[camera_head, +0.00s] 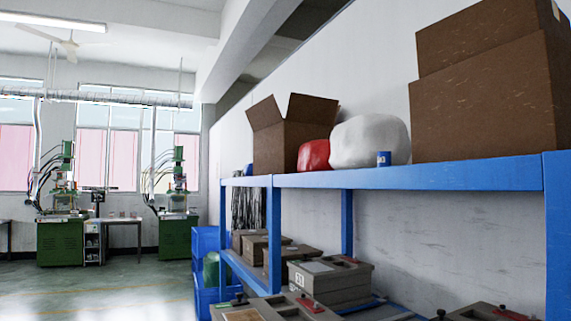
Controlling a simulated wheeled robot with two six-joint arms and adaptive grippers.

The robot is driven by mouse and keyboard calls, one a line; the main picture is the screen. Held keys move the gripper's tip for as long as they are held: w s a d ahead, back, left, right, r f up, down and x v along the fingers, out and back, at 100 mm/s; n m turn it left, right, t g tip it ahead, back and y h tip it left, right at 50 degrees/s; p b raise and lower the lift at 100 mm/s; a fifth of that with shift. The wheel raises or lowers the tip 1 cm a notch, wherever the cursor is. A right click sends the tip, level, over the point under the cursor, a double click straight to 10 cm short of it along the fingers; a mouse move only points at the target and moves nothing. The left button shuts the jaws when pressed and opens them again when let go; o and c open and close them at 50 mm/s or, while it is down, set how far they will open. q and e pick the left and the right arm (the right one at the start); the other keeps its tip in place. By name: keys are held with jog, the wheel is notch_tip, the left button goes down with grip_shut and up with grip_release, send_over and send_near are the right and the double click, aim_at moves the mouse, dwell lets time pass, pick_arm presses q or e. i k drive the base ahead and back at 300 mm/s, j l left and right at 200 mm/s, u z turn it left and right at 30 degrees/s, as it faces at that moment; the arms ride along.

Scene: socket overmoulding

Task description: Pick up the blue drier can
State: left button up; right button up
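A small blue can (384,159) stands upright on the top board of the blue shelf rack (440,178), near its front edge. It is in front of the right end of a large white sack (368,141). A gap separates it from the big brown box to its right. Neither of my grippers shows in the head view.
A red sack (314,155) and an open cardboard box (284,133) stand left of the white sack. Stacked brown boxes (485,108) fill the right. Grey-brown moulds (329,281) lie on the lower shelf. Blue crates (205,243) stand at the rack's far end; open floor lies left.

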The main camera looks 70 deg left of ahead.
aim_at(384, 158)
jog(key=j+u, duration=0.15)
jog(key=u, duration=1.6)
